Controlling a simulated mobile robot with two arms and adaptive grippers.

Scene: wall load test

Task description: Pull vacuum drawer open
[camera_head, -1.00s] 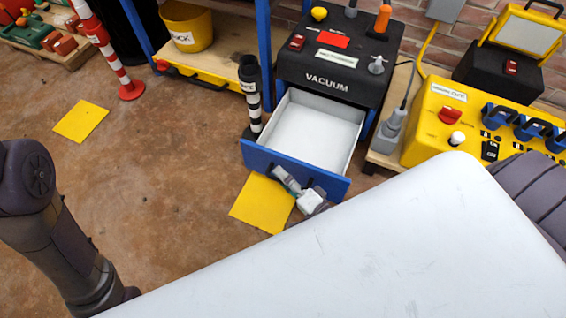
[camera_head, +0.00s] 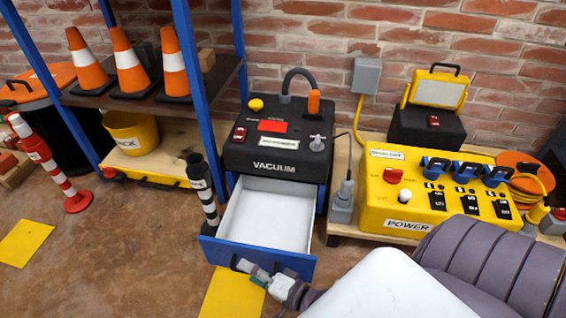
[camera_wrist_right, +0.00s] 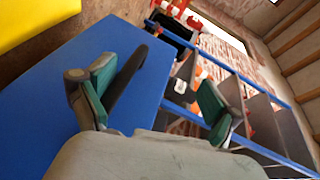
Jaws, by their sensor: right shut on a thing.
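The black vacuum unit (camera_head: 275,142) stands against the wall with its label "VACUUM" facing me. Its drawer (camera_head: 268,217), white inside with a blue front, is pulled well out and looks empty. My right gripper (camera_head: 257,275) is at the drawer's front, shut on the black handle. In the right wrist view the blue front (camera_wrist_right: 55,95) fills the left side, and the black handle (camera_wrist_right: 128,84) lies beside the green-padded finger on the left. My left gripper is not in view.
A striped post (camera_head: 204,197) stands close to the drawer's left side. A yellow power box (camera_head: 405,215) sits on a low platform at right. A blue-framed shelf with several traffic cones is at left. Floor at lower left is open, with a yellow square (camera_head: 24,242).

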